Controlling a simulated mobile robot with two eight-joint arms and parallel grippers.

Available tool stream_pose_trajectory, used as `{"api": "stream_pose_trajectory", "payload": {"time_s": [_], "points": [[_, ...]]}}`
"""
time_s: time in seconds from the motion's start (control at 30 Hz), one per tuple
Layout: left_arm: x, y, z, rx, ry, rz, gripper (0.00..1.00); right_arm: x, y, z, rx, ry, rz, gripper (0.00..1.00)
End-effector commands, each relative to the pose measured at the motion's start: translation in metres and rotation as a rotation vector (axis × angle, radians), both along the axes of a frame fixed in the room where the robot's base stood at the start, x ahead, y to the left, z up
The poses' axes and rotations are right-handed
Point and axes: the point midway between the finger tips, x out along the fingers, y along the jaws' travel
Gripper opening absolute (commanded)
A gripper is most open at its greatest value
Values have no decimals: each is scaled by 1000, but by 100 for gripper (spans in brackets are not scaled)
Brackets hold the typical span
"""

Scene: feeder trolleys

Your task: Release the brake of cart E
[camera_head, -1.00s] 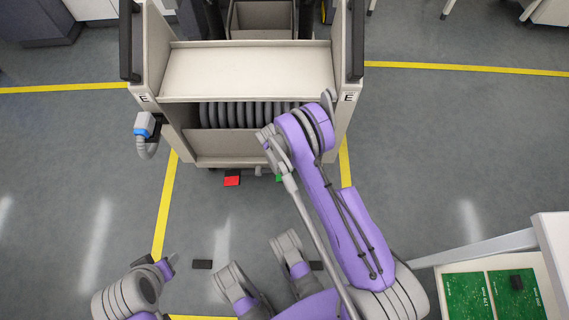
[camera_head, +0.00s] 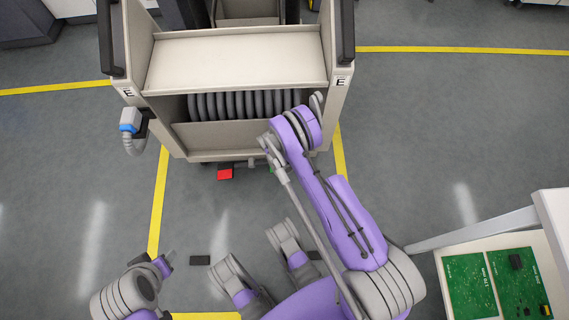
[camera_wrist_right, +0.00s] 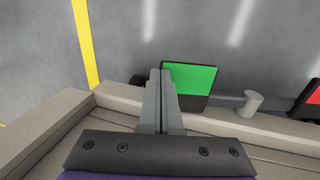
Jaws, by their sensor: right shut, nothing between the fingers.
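Cart E (camera_head: 235,62) is a beige cart with "E" labels on its front posts. At its lower front edge is a red pedal (camera_head: 225,173); a sliver of green pedal (camera_head: 272,168) shows beside my right arm. In the right wrist view the green pedal (camera_wrist_right: 190,77) has a black lower part, and the red pedal (camera_wrist_right: 314,98) is cut by the right edge. My right gripper (camera_wrist_right: 160,72) is shut and empty, its tips at the green pedal's left edge in the picture; contact cannot be told.
A grey post (camera_wrist_right: 250,103) stands between the pedals. A blue-and-white connector (camera_head: 130,121) with a grey hose hangs at the cart's left side. A white table (camera_head: 555,215) with green boards is at right. Yellow lines (camera_head: 158,200) mark the floor, mostly open around the cart.

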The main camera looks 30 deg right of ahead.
Motion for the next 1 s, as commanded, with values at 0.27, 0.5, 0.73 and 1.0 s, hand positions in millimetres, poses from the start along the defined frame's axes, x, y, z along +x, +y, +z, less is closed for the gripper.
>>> {"api": "stream_pose_trajectory", "payload": {"time_s": [0.27, 0.5, 0.73, 1.0], "points": [[0, 0, 0, 0, 0, 0, 50, -3, -6, -10, 52, -33, -3, 0], [0, 0, 0, 0, 0, 0, 50, -8, -13, -35, 116, -71, -1, 0], [0, 0, 1, 0, 0, 0, 50, -11, -19, -61, 115, -71, 0, 0], [0, 0, 0, 0, 0, 0, 50, -12, -20, -81, 114, -70, 0, 0]]}}
